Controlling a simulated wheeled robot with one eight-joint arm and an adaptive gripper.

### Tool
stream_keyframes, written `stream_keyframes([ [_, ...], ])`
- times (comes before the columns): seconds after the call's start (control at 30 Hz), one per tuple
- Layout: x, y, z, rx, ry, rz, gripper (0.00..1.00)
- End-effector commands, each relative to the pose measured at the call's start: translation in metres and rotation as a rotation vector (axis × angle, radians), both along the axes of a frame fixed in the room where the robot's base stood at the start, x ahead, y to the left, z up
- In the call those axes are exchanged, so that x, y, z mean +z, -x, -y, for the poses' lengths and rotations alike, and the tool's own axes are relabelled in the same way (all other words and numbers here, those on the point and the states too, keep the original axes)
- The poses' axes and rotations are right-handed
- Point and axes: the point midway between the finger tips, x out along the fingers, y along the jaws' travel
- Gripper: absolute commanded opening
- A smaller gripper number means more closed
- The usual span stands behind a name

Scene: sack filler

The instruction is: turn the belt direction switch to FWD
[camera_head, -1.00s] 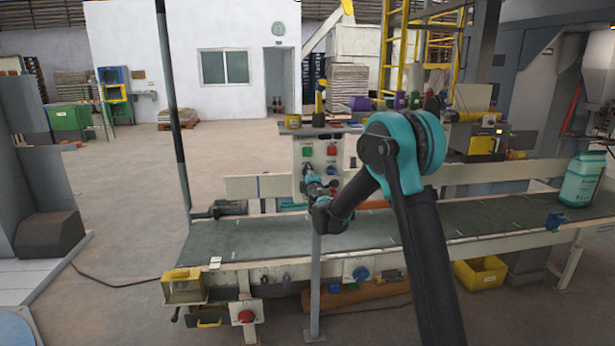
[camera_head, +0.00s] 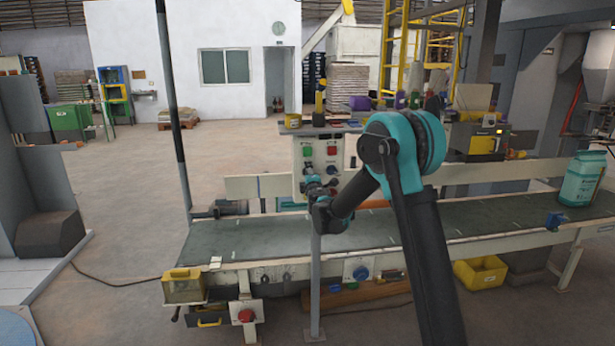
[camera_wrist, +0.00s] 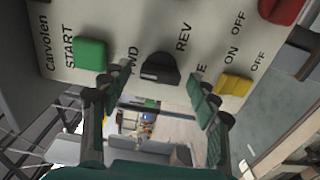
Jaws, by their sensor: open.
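The belt direction switch (camera_wrist: 160,70) is a black knob on a pale control panel (camera_wrist: 110,20). In the wrist view it sits between the partly hidden FWD label (camera_wrist: 133,60) and the REV label (camera_wrist: 184,37). I cannot tell which one it points to. My gripper (camera_wrist: 150,94) is open, its two fingers apart, one to each side of the knob in the picture. I see no clear contact. In the head view my gripper (camera_head: 315,185) is in front of the panel's lower part (camera_head: 297,170), and the knob cannot be made out.
A green START button (camera_wrist: 90,53) is left of the knob, close to the left finger. A yellow switch (camera_wrist: 235,84) is on the right, near the right finger. A red button (camera_wrist: 281,10) is at the upper right. The conveyor belt (camera_head: 260,238) runs below the panel.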

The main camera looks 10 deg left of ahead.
Motion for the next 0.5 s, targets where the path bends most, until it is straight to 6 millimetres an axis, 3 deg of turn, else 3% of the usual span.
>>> stream_keyframes([
  [0.27, 0.0, 0.007, 0.002, 0.0, 0.0, 0.0, 0.6],
  [0.5, 0.0, 0.047, 0.013, 0.001, 0.0, 0.0, 0.6],
])
